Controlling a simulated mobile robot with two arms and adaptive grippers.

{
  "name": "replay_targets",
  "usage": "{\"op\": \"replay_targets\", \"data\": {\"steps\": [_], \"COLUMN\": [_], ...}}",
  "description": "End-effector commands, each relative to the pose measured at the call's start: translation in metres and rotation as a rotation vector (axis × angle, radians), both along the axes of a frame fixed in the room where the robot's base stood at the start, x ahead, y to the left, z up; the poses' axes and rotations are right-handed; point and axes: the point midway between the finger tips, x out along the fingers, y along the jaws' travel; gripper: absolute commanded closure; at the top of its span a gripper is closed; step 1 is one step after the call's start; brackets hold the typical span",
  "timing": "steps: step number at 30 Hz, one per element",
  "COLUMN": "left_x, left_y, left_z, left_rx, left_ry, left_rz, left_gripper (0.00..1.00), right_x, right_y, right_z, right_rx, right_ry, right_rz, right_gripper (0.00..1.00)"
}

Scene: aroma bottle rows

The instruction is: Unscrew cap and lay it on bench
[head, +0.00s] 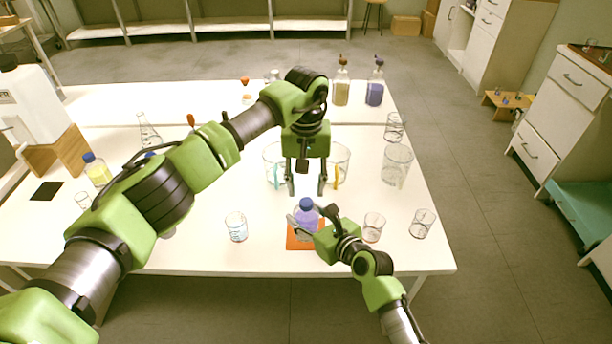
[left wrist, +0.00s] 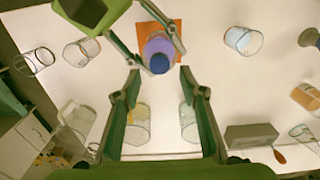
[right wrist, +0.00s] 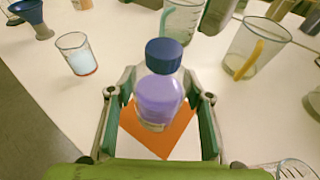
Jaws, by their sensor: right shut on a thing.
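A bottle of purple liquid (head: 306,219) stands upright on an orange mat (head: 297,243) near the bench's front edge. Its dark blue cap (head: 306,204) is on its top; the cap also shows in the right wrist view (right wrist: 163,56). My right gripper (head: 305,226) is shut on the bottle's body, with its fingers on both sides of the purple part (right wrist: 158,98). My left gripper (head: 306,190) points down above and just behind the cap. It is open and empty, its fingers apart; in the left wrist view (left wrist: 159,78) the cap lies just beyond the fingertips.
Two beakers with coloured sticks, one at the right (head: 337,165), stand behind the bottle. Small glasses stand left (head: 236,227) and right (head: 373,228) of the mat. Clear bench (head: 200,250) lies toward the front left.

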Motion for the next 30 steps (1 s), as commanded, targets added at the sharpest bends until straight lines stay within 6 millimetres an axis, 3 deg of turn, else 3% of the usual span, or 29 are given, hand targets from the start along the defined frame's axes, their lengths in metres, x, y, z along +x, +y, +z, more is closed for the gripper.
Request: {"op": "replay_targets", "data": {"steps": [3, 9, 20, 25, 30], "left_x": [-0.001, -0.001, 0.000, 0.000, 0.000], "left_y": [0.000, -0.001, 0.000, 0.000, 0.000], "left_z": [-0.020, -0.042, -0.048, -0.048, -0.048], "left_rx": [0.000, -0.002, -0.001, -0.001, 0.000], "left_ry": [0.003, 0.001, -0.001, -0.001, -0.001], "left_rz": [0.000, 0.002, 0.002, 0.002, 0.003], "left_gripper": [0.62, 0.62, 0.62, 1.00, 1.00], "right_x": [0.000, 0.000, 0.000, 0.000, 0.000], "right_y": [-0.001, -0.001, -0.001, -0.001, -0.001], "right_z": [-0.001, -0.001, -0.001, -0.001, -0.001], "right_rx": [-0.002, -0.002, -0.003, -0.003, -0.002], "right_ry": [0.000, 0.000, 0.000, 0.000, 0.001], "right_rz": [0.000, 0.000, 0.000, 0.000, -0.001], "right_gripper": [1.00, 1.00, 1.00, 1.00, 1.00]}}
